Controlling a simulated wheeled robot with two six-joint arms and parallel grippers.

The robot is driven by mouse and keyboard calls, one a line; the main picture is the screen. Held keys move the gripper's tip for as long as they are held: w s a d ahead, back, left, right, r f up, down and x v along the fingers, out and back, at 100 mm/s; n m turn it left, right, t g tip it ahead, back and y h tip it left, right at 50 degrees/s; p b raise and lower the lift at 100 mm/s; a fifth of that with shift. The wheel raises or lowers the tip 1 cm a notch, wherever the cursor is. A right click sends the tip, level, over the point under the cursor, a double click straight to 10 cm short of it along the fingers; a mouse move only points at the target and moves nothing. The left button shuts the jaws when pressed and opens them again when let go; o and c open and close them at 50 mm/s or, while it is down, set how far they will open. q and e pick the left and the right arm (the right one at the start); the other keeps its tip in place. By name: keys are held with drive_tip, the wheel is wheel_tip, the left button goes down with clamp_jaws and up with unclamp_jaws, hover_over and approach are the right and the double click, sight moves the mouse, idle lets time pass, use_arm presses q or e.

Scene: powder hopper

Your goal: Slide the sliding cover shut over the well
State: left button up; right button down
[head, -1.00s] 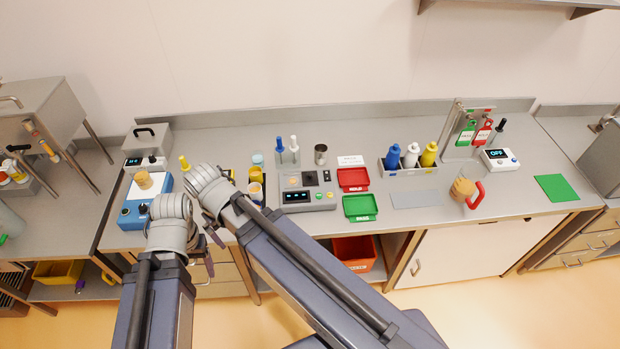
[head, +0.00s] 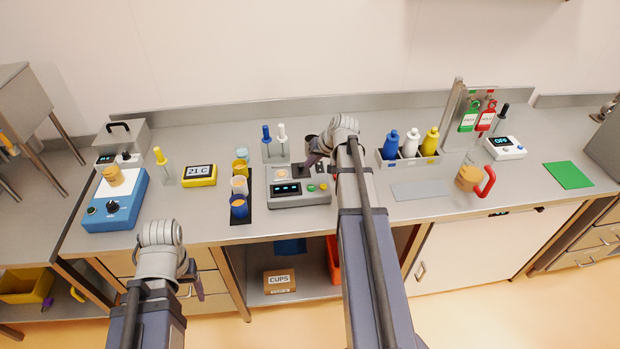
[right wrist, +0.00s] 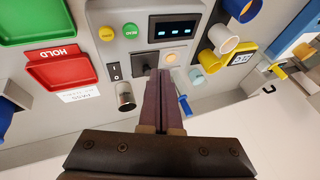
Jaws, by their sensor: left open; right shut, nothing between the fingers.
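The grey device (head: 296,198) with a lit display sits mid-bench; it also shows in the right wrist view (right wrist: 128,14). Its well (head: 281,174) is a pale round spot in its top, uncovered, and appears in the wrist view (right wrist: 171,57). The dark square sliding cover (right wrist: 139,63) lies beside the well, partly hidden by my fingers. My right gripper (head: 308,164) is shut and empty, its fingertips (right wrist: 160,72) at the cover's edge on the well side; contact cannot be told. My left gripper (head: 197,287) is open and empty, low in front of the bench.
Cups in a black rack (head: 239,207) stand left of the device.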

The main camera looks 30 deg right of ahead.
drive_tip(key=m+t+b, duration=0.1)
drive_tip(key=m+b, duration=0.1)
approach(310, 172)
drive_tip(key=s+d+r, duration=0.2)
drive_tip(key=s+r, duration=0.1)
drive_tip(key=r, duration=0.1)
drive_tip(key=shift+h, duration=0.4)
drive_tip(key=b+x, duration=0.4)
drive_tip(key=x, duration=0.1)
drive_tip(key=b+x, duration=0.4)
drive_tip(key=x, duration=0.1)
drive_tip(key=shift+w+d+f, duration=0.15)
drive_tip(key=shift+w+f, duration=0.1)
drive_tip(key=shift+f, duration=0.1)
drive_tip(key=shift+w+a+r, duration=0.2)
drive_tip(key=shift+w+a, duration=0.15)
drive_tip(key=shift+a, duration=0.1)
drive_tip(key=shift+w+a+r, duration=0.2)
drive_tip(key=shift+w+a, duration=0.2)
drive_tip(key=shift+a, duration=0.1)
use_arm(q)
wheel_tip(310, 172, down, 11)
use_arm(e)
drive_tip(key=shift+w+a, duration=0.45)
drive_tip(key=shift+a, duration=0.1)
use_arm(q)
drive_tip(key=shift+w, duration=0.1)
